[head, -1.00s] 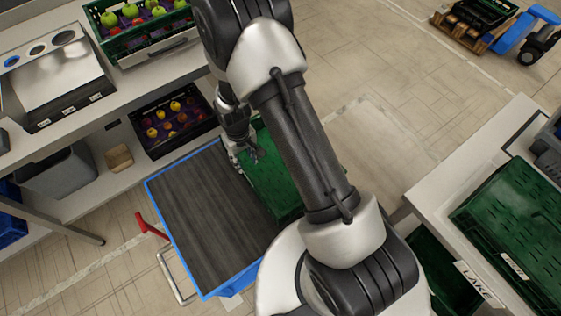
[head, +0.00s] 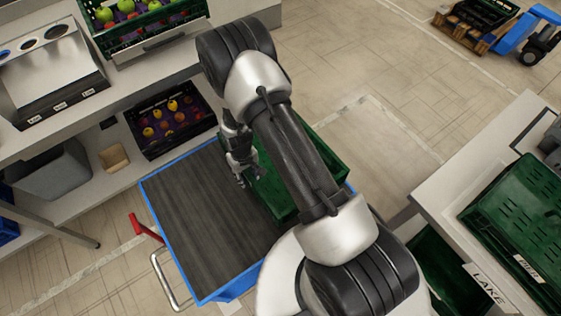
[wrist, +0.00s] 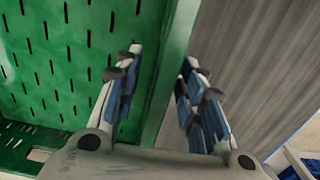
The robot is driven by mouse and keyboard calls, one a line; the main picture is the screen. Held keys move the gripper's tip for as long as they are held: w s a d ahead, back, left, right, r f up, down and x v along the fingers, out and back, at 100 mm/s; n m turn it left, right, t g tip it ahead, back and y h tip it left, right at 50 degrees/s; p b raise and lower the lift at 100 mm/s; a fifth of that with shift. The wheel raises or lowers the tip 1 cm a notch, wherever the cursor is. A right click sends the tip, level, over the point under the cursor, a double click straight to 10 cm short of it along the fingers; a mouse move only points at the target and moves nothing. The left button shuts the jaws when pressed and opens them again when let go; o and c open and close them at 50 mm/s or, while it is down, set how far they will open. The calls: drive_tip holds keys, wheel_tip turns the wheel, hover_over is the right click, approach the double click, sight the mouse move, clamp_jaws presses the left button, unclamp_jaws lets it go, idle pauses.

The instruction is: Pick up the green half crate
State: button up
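The green half crate (head: 325,155) stands on the right part of the dark top of a blue-edged cart (head: 205,215). My arm hides its middle in the head view. My gripper (head: 249,177) is at the crate's left wall. In the wrist view, my gripper (wrist: 160,75) is open, with the crate's wall rim (wrist: 171,70) running between its fingers. The left finger is over the slotted inside of the crate. The right finger is outside, over the cart top. A gap shows between the fingers and the wall; whether either touches it, I cannot tell.
A shelf at the left bears a green fruit crate (head: 113,43) and a black fruit crate (head: 207,110). A red lever (head: 146,228) sticks out at the cart's left. A counter at the right holds a green crate (head: 520,205). The floor behind the cart is clear.

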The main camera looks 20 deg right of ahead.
clamp_jaws()
idle(0.4)
idle(0.4)
